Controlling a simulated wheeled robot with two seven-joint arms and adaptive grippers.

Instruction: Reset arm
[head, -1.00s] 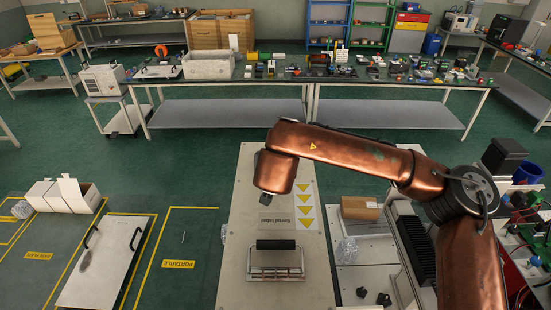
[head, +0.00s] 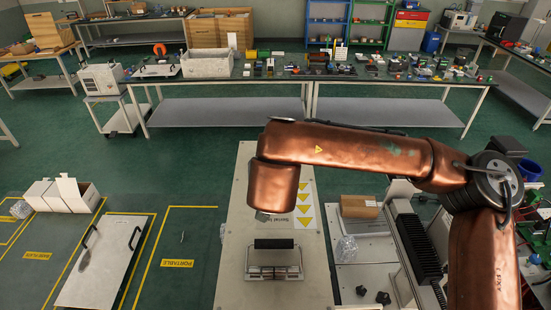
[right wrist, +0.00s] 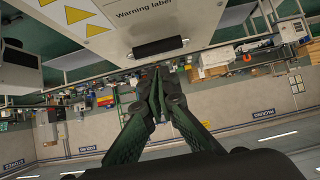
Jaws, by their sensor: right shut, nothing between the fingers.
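My copper-coloured right arm (head: 370,155) comes in from the right in the head view, with its forearm end hanging above the pale column top. Its gripper is hidden behind that end there. In the right wrist view the right gripper (right wrist: 157,78) shows dark green fingers brought together at the tips, with nothing between them. The pale column (head: 270,295) carries yellow arrows and a black handle (head: 274,244). In the wrist view its face with the warning label (right wrist: 150,15) and a black handle (right wrist: 158,46) lies above the fingertips. My left gripper is not in view.
A long workbench (head: 230,90) with many small items stands across the back. A cardboard box (head: 360,207) and a dark finned block (head: 417,248) are right of the column. A flat white panel (head: 100,265) and white boxes (head: 62,195) lie on the left floor. Green floor is open between.

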